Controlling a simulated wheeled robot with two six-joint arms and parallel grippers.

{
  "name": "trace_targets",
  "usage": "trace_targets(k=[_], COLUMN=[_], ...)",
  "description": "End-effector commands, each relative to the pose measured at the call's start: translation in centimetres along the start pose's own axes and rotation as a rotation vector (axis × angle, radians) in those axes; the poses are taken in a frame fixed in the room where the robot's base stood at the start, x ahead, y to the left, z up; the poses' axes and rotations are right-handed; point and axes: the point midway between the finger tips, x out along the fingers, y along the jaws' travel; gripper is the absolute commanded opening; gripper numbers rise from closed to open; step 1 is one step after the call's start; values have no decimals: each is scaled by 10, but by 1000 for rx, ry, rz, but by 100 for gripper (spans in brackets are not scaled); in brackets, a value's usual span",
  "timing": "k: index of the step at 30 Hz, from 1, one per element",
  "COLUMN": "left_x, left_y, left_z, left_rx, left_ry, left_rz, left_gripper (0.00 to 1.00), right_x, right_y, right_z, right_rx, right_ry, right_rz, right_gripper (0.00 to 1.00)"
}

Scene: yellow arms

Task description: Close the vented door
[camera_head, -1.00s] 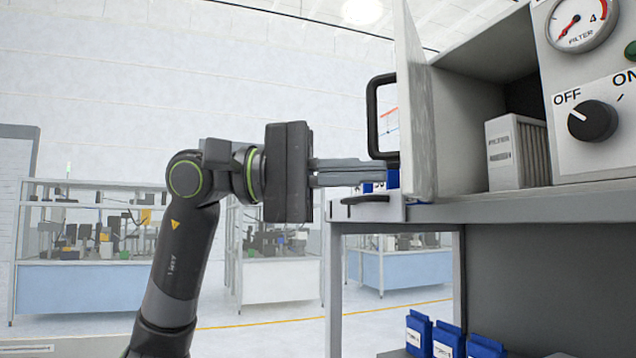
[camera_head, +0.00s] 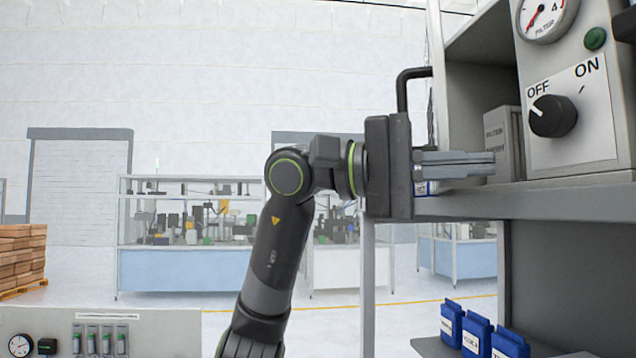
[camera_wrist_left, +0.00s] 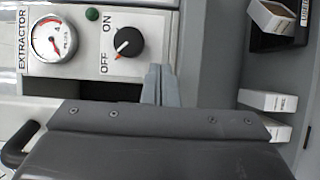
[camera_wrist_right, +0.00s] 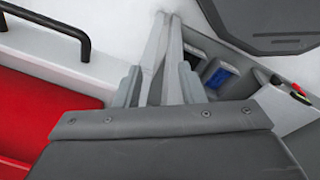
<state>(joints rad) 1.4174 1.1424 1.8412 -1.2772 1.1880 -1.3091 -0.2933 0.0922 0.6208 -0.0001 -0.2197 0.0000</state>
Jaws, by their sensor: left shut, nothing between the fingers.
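The vented door (camera_head: 437,75) stands open and shows almost edge-on at the left side of the cabinet in the head view; its vents cannot be made out. Its black handle (camera_head: 405,92) sticks out to the left, above my left gripper. A black handle also shows at the lower left in the left wrist view (camera_wrist_left: 20,145). My left gripper (camera_head: 492,163) is shut and empty, its fingers pointing right across the cabinet opening. Its body hides the lower part of the door. My right gripper (camera_wrist_right: 158,85) shows only in its own wrist view, open.
A filter box (camera_head: 500,140) stands inside the open compartment. Right of it are the knob (camera_head: 553,116) and gauge (camera_head: 544,14). The grey shelf edge (camera_head: 540,198) runs just below my left fingers. Several blue boxes (camera_head: 477,332) stand on the lower shelf.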

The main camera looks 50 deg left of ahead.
Motion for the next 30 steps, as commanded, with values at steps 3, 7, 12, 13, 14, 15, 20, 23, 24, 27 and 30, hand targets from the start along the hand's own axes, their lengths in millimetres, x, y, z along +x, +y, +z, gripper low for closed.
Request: trace_targets(k=[3, 7, 12, 13, 14, 15, 20, 23, 24, 27, 30], left_x=[0, 0, 2, 3, 3, 4, 6, 6, 7, 7, 7], left_y=[0, 0, 1, 1, 1, 0, 0, 0, 0, 0, 0], left_z=[0, 0, -1, -1, -1, -1, -2, -3, -3, -3, -3], left_rx=[0, 1, 1, 1, 1, 2, 1, 0, 0, -1, 0], left_ry=[0, 5, 31, 36, 41, 49, 74, 82, 84, 86, 86], left_rz=[0, 0, 0, 0, -1, -1, -1, -1, -1, -1, -1], left_gripper=[0, 0, 0, 0, 0, 0, 0, 0, 0, 0, 0], right_x=[0, -2, -4, -4, -4, -5, -6, -7, -7, -7, -6], right_y=[-4, -14, -18, -17, -16, -15, -9, -7, -7, -6, -6], right_z=[5, 10, 9, 9, 8, 7, 5, 5, 5, 5, 5], right_rx=[3, 9, 11, 11, 10, 9, 6, 5, 5, 5, 5], right_ry=[-6, -12, -13, -12, -12, -11, -8, -8, -8, -8, -8], right_rz=[-5, -17, -21, -21, -20, -18, -12, -9, -9, -8, -8], right_gripper=[36, 36, 36, 36, 36, 36, 36, 36, 36, 36, 36])
